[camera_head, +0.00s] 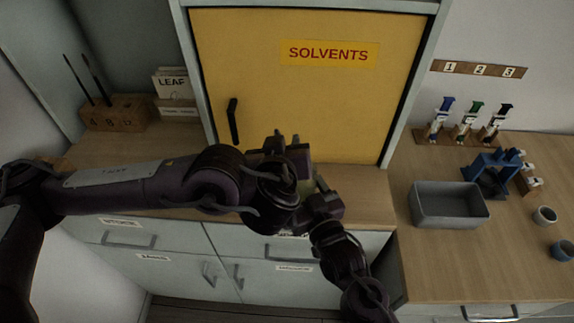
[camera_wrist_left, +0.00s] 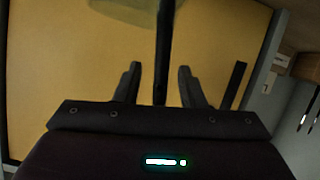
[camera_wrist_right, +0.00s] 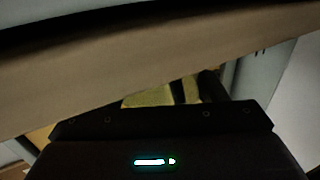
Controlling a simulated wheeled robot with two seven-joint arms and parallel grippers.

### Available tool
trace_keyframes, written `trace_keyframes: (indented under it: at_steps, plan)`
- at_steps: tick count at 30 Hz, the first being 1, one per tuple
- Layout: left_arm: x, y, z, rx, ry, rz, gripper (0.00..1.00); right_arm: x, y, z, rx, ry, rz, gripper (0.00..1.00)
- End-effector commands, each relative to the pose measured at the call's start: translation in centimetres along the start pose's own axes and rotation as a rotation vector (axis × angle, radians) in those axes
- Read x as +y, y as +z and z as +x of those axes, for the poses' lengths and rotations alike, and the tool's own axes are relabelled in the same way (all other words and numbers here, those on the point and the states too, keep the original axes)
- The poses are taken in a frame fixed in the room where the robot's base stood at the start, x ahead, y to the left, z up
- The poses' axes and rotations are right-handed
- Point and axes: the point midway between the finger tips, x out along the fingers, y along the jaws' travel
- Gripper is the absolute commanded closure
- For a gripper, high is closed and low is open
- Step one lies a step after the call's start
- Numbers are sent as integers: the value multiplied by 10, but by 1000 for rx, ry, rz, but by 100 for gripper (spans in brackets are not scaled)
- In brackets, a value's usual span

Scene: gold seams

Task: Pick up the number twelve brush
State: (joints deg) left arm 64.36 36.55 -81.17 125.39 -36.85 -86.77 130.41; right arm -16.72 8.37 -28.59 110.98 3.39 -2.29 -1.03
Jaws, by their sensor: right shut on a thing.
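A wooden block (camera_head: 115,114) marked 4, 8 and 12 stands at the far left of the counter. Two thin dark brushes (camera_head: 94,80) stand up from its left part; I see none above the 12. My left gripper (camera_head: 281,145) is in front of the yellow door. In the left wrist view its fingers (camera_wrist_left: 160,85) are apart, with a thin dark rod (camera_wrist_left: 163,45) between them and gaps on both sides. I cannot tell whether this rod is the number twelve brush. My right gripper (camera_head: 315,188) is shut close beside it on a yellowish-green thing (camera_head: 303,170), partly hidden.
The yellow SOLVENTS door (camera_head: 300,95) with a black handle (camera_head: 233,120) is shut behind my grippers. LEAF boxes (camera_head: 174,90) stand left of it. A grey bin (camera_head: 449,207), a blue stand (camera_head: 492,172) and small cups (camera_head: 545,215) occupy the right counter.

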Motion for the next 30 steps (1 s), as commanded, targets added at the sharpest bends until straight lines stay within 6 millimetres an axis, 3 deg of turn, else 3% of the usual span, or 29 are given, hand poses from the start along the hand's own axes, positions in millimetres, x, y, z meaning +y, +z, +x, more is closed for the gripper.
trace_keyframes:
  at_steps: [1,8,23,30]
  plan:
    - [0,0,0,0,0,0,69,0,0,0,0,0,0,64]
    - [0,0,0,0,0,0,99,0,0,0,0,0,0,64]
    - [4,-6,-4,-3,4,-2,100,0,0,0,0,0,0,64]
    - [10,-34,-17,-4,6,-8,100,0,0,0,0,0,0,64]
